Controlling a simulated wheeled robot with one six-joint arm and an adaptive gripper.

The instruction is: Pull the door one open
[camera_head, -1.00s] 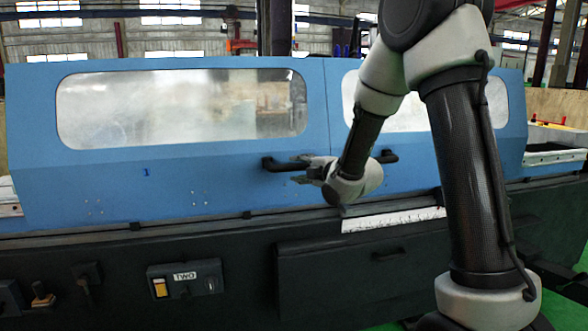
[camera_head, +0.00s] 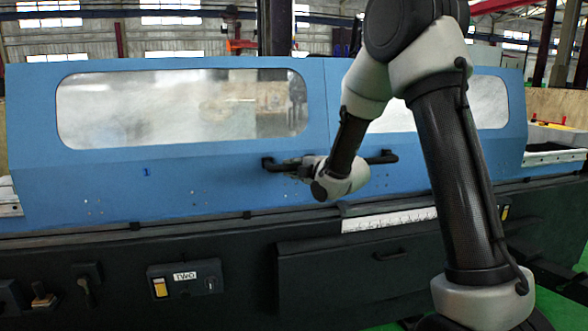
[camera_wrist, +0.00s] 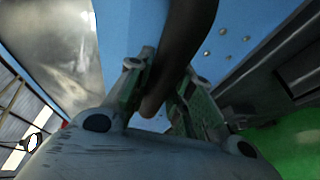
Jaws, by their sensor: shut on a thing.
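Door one (camera_head: 110,165) is the blue left door of the grinder, with a long window (camera_head: 180,110) and a small "1" mark. It meets the right-hand blue door (camera_head: 400,160) at a vertical seam. Its black bar handle (camera_head: 270,164) is at its lower right, by the seam. My gripper (camera_head: 303,165) is at this handle. In the wrist view, my gripper (camera_wrist: 158,100) has one finger on each side of the black handle (camera_wrist: 185,50) and is shut on it. Part of the handle is hidden behind my gripper in the head view.
The right door's black handle (camera_head: 383,157) is just beyond my wrist. Below the doors are the dark machine base (camera_head: 340,275), a white scale strip (camera_head: 390,220) and a control box marked TWO (camera_head: 185,279). Green floor shows at the lower right.

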